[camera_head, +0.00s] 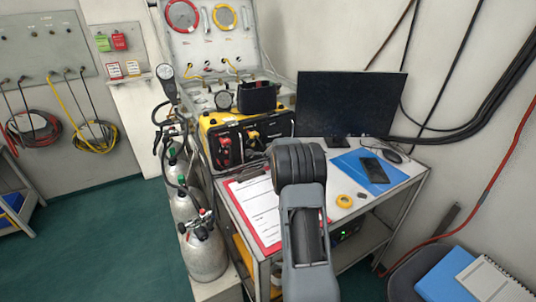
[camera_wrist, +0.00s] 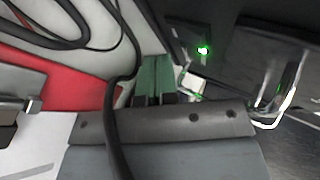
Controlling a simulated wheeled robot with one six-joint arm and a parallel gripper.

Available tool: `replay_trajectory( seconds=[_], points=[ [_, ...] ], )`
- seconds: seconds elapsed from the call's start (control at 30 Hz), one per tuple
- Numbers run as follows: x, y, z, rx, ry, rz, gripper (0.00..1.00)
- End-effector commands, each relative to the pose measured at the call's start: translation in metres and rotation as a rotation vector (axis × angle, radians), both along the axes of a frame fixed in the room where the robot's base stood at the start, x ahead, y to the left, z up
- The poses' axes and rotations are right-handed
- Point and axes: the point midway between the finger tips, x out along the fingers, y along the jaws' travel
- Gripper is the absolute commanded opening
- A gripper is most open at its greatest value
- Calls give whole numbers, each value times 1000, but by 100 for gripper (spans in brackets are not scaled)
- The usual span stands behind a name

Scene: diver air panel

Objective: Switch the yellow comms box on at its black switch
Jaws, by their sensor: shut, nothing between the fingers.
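The yellow comms box (camera_head: 207,122) stands on the bench in the head view, with a black front panel (camera_head: 232,141) carrying red and yellow connectors. I cannot make out its black switch. My arm rises in front of the bench and hides my gripper in the head view. In the wrist view my gripper (camera_wrist: 153,66) shows two greenish fingers side by side, shut and empty. A dark surface with a lit green lamp (camera_wrist: 203,50) lies to the right beyond the fingertips. I cannot tell whether this is the comms box or whether the fingers touch anything.
A red clipboard (camera_head: 265,243) with paper lies on the bench front. A monitor (camera_head: 348,104), blue folder (camera_head: 350,160), phone (camera_head: 374,170) and yellow tape roll (camera_head: 344,201) are to the right. Gas cylinders (camera_head: 204,252) stand left. A black cable (camera_wrist: 112,120) crosses close before the wrist camera.

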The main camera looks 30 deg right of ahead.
Motion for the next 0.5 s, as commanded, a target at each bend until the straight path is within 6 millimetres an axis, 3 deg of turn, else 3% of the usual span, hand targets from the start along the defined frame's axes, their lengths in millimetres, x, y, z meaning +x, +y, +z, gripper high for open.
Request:
replay_trajectory(
  seconds=[0.33, 0.5],
  points=[
    [-3, 0, 0, -1, -1, -1, 0],
    [-17, 0, -1, -1, -2, -1, 0]
  ],
)
